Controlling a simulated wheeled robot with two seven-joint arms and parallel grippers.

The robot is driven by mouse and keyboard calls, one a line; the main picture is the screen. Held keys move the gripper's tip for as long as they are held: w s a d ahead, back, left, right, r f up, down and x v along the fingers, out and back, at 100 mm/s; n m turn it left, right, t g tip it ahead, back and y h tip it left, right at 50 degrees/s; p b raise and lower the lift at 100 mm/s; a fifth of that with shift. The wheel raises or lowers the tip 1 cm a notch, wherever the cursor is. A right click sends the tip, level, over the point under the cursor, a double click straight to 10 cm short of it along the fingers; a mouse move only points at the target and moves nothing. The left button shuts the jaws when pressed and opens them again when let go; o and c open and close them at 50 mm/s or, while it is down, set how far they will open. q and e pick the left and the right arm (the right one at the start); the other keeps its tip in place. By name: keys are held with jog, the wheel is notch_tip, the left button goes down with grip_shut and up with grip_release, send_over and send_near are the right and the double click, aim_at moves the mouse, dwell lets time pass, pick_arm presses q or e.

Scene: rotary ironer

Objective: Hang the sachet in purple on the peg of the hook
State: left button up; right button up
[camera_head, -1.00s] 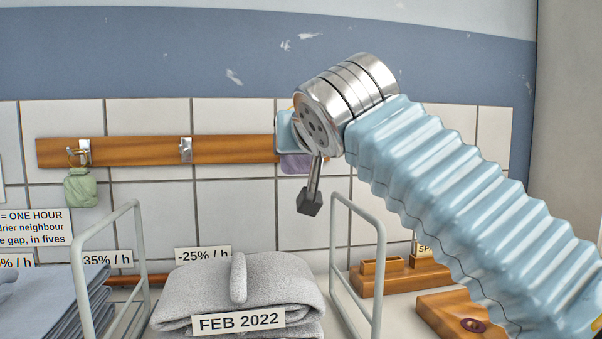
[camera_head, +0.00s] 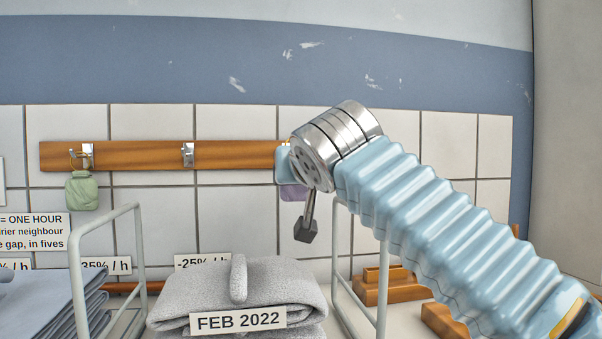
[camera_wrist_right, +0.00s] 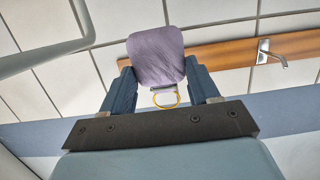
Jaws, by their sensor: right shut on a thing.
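The purple sachet (camera_head: 292,193) shows below my right wrist in the head view, at the right part of the wooden rail. In the right wrist view the purple sachet (camera_wrist_right: 157,55) sits between the two dark fingers of my right gripper (camera_wrist_right: 160,72), which is shut on it. Its yellow ring (camera_wrist_right: 166,98) is free. A bare metal hook (camera_head: 187,154) is on the rail, left of the sachet; a hook (camera_wrist_right: 268,53) also shows in the right wrist view, apart from the sachet. My wrist hides much of the gripper in the head view. My left gripper is not in view.
A green sachet (camera_head: 82,191) hangs from another hook (camera_head: 87,154) on the rail (camera_head: 140,155). Below stand grey wire frames (camera_head: 75,260), a folded grey cloth (camera_head: 270,290) and a wooden block (camera_head: 385,290).

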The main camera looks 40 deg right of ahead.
jog(key=x, duration=0.7)
jog(key=shift+w+f, duration=0.2)
jog(key=shift+f, duration=0.05)
dwell(0.4)
jog(key=shift+d, duration=0.1)
dwell(0.5)
jog(key=o, duration=1.1)
jog(key=v, duration=1.3)
jog(key=shift+s+b, duration=0.35)
jog(key=shift+s, duration=0.05)
